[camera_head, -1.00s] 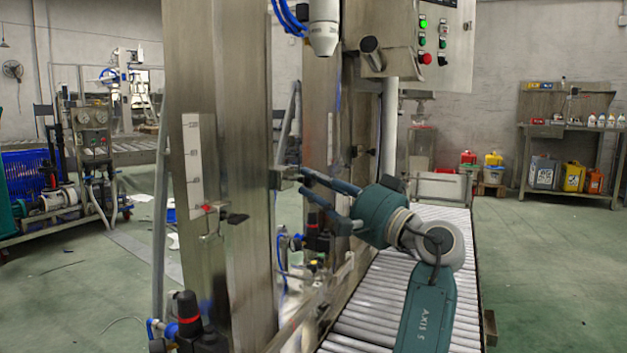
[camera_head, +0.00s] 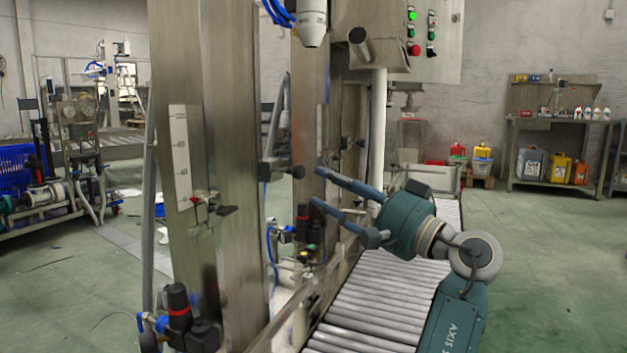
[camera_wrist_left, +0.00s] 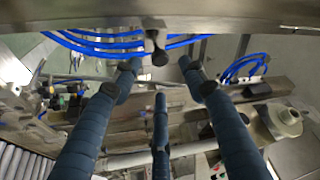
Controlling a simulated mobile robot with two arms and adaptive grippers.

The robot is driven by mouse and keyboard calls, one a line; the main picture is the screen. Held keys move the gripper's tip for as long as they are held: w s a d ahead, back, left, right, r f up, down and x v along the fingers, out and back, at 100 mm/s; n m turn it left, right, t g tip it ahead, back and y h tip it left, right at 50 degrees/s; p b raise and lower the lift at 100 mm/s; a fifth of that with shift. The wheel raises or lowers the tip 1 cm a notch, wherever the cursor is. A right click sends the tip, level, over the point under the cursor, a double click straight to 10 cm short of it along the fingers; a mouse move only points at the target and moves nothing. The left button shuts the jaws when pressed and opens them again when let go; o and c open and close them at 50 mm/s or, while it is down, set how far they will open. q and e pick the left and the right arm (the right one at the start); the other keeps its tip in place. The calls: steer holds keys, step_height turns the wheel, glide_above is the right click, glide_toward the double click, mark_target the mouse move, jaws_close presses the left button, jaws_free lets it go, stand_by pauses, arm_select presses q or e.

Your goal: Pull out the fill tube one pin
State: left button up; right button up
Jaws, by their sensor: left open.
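A dark pin with a round black knob (camera_head: 298,172) sticks out to the right from a bracket on the steel column (camera_head: 232,150). My left gripper (camera_head: 317,186) is just right of the knob, its fingers open, empty and pointing at it. A small gap shows between fingertips and knob. In the left wrist view the black knob (camera_wrist_left: 160,58) is ahead, between the tips of the two outer fingers of my left gripper (camera_wrist_left: 158,78). How far the pin sits in its bracket cannot be told. My right gripper is not in view.
A roller conveyor (camera_head: 375,305) runs below my left arm. A control box (camera_head: 410,40) and a white nozzle (camera_head: 312,22) hang above.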

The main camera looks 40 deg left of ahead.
arm_select(q)
steer(key=v, duration=0.5)
steer(key=shift+d+f, duration=0.1)
steer(key=shift+d, duration=0.05)
